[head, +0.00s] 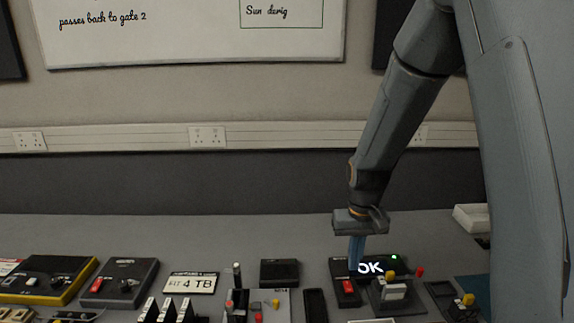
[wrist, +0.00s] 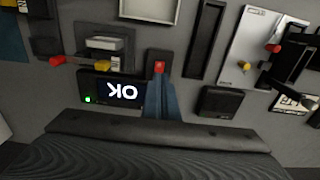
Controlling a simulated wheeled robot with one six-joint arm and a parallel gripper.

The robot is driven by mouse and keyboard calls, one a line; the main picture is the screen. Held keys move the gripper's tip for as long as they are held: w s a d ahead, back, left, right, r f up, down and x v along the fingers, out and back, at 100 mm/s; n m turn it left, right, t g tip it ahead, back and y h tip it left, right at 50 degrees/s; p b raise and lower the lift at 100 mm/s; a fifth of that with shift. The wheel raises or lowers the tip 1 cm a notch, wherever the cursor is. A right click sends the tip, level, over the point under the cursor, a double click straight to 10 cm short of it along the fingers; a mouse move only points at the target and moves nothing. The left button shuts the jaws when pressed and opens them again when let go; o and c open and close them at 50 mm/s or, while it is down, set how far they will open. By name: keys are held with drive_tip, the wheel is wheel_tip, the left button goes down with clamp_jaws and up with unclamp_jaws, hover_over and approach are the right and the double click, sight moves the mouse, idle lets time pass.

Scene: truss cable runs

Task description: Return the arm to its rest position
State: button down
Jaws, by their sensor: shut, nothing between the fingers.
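My arm reaches down from the upper right of the head view. My gripper (head: 355,266) points down with its blue fingers shut and empty. Its tips are close to a red rocker or button (head: 348,286) beside a small black display (head: 380,265) reading "OK" with a green light. In the wrist view the fingers (wrist: 160,86) end near the red button (wrist: 160,67); I cannot tell whether they touch it. The display (wrist: 112,92) appears upside down there, with its green light lit.
A grey bench (head: 215,235) holds several devices. A yellow-edged box (head: 45,280) and a black box with a red switch (head: 120,282) stand at left. A "KIT 4 TB" label (head: 193,283) lies centrally. A black device with a yellow knob (head: 395,293) is right of my gripper. Space above the bench's left is clear.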

drive_tip(key=s+r+t+b, duration=0.1)
drive_tip(key=s+r+b, duration=0.1)
drive_tip(key=s, duration=1.2)
drive_tip(key=shift+s+r, duration=0.15)
drive_tip(key=shift+r, duration=0.35)
drive_tip(key=shift+a, duration=0.1)
wheel_tip(320, 180, up, 2)
drive_tip(key=r+m+g+b, duration=0.1)
drive_tip(key=m+b, duration=0.3)
drive_tip(key=m, duration=1.4)
hover_over(348, 289)
drive_tip(key=shift+w+f, duration=0.25)
drive_tip(key=shift+f, duration=0.1)
drive_tip(key=f+p, duration=0.1)
drive_tip(key=f, duration=0.6)
drive_tip(key=f+p, duration=0.2)
drive_tip(key=f, duration=0.5)
drive_tip(key=shift+s, duration=0.2)
